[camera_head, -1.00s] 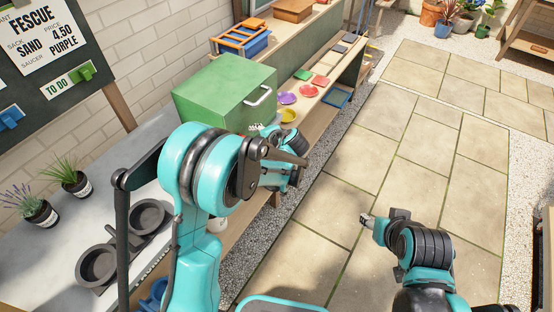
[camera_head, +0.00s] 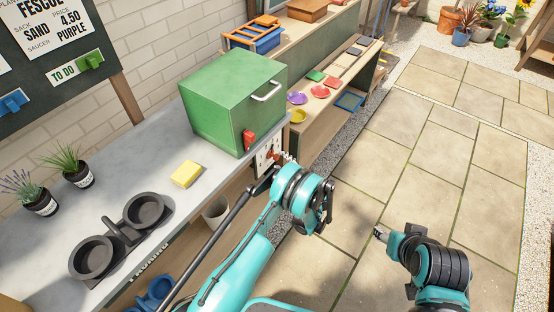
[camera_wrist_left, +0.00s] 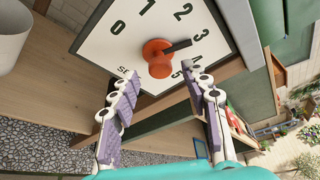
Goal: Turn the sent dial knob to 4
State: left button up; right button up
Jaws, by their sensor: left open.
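The dial (camera_wrist_left: 130,45) is a white, black-edged plate marked 0 to 5, with lettering partly hidden by a finger. Its round orange knob (camera_wrist_left: 158,62) has a dark pointer aimed between 3 and 4. In the head view the dial plate (camera_head: 265,160) is on the bench front below the green box, partly behind my left arm. My left gripper (camera_wrist_left: 164,84) is open, its purple-padded fingers apart just short of the knob, not touching it. It also shows small in the head view (camera_head: 287,158). My right gripper (camera_head: 379,233) hangs over the paving, away from the bench; its jaws are too small to read.
A green box (camera_head: 225,105) with a red handle stands on the bench (camera_head: 150,185) above the dial. A yellow sponge (camera_head: 186,174), black double holder (camera_head: 123,236) and two potted plants are on the bench. Coloured saucers lie on the shelf beyond. The paving at right is clear.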

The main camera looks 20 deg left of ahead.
aim_at(278, 158)
pick_arm(q)
jog(key=b+x, duration=0.1)
jog(key=x, duration=0.3)
jog(key=shift+w+a+f, duration=0.1)
jog(key=shift+a, duration=0.05)
jog(key=c, duration=0.9)
jog(key=shift+o, duration=0.2)
jog(key=m+g, duration=0.1)
jog(key=m, duration=0.2)
jog(key=shift+g, duration=0.4)
jog(key=shift+m+g, duration=1)
jog(key=shift+m, duration=0.2)
